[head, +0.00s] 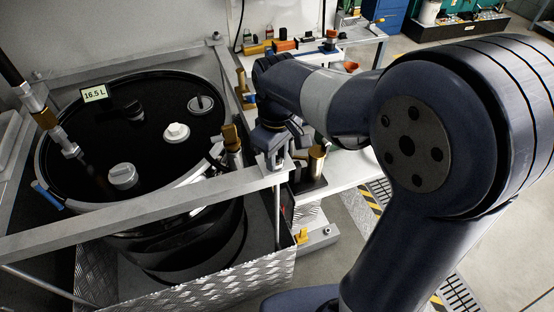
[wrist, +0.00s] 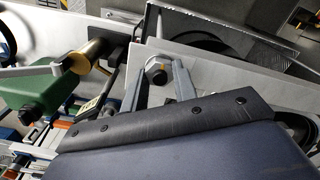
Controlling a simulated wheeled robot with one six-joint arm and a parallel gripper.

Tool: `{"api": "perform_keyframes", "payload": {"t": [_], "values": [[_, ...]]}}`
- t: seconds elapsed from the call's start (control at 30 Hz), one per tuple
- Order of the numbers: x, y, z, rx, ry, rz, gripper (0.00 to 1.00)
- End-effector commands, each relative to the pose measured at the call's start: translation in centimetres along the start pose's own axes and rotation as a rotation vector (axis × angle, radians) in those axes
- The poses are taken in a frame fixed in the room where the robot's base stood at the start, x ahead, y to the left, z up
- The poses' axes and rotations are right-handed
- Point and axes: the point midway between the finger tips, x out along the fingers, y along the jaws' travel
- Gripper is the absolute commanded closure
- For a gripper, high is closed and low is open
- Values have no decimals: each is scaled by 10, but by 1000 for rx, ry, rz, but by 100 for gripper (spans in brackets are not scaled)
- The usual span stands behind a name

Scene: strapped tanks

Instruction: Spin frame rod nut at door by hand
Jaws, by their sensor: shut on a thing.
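In the wrist view, the frame rod nut (wrist: 157,72) is a pale hex nut with a dark centre on the grey frame bar (wrist: 215,72). My gripper (wrist: 158,84) has one finger on each side of it and is shut on it. In the head view, my gripper (head: 271,155) points down at the near right corner of the frame (head: 200,190), above the thin upright rod (head: 277,215). The nut is hidden there behind my fingers.
A black tank (head: 150,135) with a 16.5 L label (head: 94,93) stands inside the frame, over a diamond-plate tray (head: 210,285). Brass fittings (head: 317,158) stand close right of my gripper. A bench (head: 310,48) with tools is behind. Floor at right is open.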

Motion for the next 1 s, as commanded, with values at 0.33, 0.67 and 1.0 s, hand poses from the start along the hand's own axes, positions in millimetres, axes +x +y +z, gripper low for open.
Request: {"api": "perform_keyframes", "payload": {"t": [0.33,0.67,1.0], "values": [[-1,0,0,-285,0,0,100],[-1,0,0,-305,0,0,100],[-2,0,0,-637,1,0,100]]}}
